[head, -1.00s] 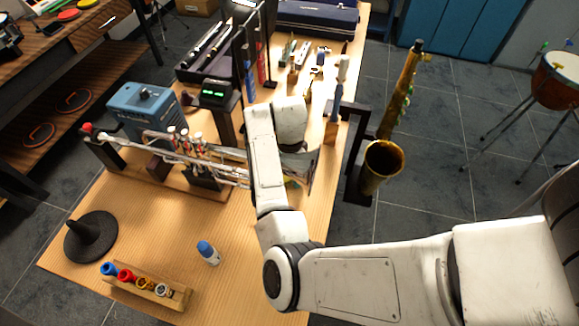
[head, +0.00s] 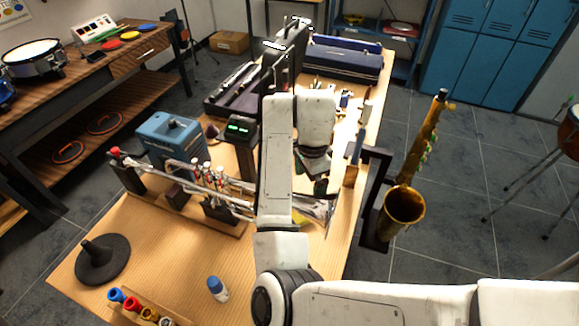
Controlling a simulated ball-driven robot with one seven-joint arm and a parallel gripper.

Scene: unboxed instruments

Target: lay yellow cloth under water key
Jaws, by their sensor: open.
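A silver trumpet (head: 188,172) lies level on a wooden stand, its bell (head: 318,208) toward the right and partly behind my arm. Its water key is too small to make out. A small yellow patch (head: 301,217), probably the yellow cloth, shows on the table beside my forearm near the bell; most of it is hidden. My gripper (head: 319,186) is open, pointing down, above the table just behind the bell. Its fingers are small and dark, and I see nothing held between them.
A blue box-shaped device (head: 170,140) and a green-lit display (head: 241,128) stand behind the trumpet. A saxophone (head: 404,205) hangs at the right edge.

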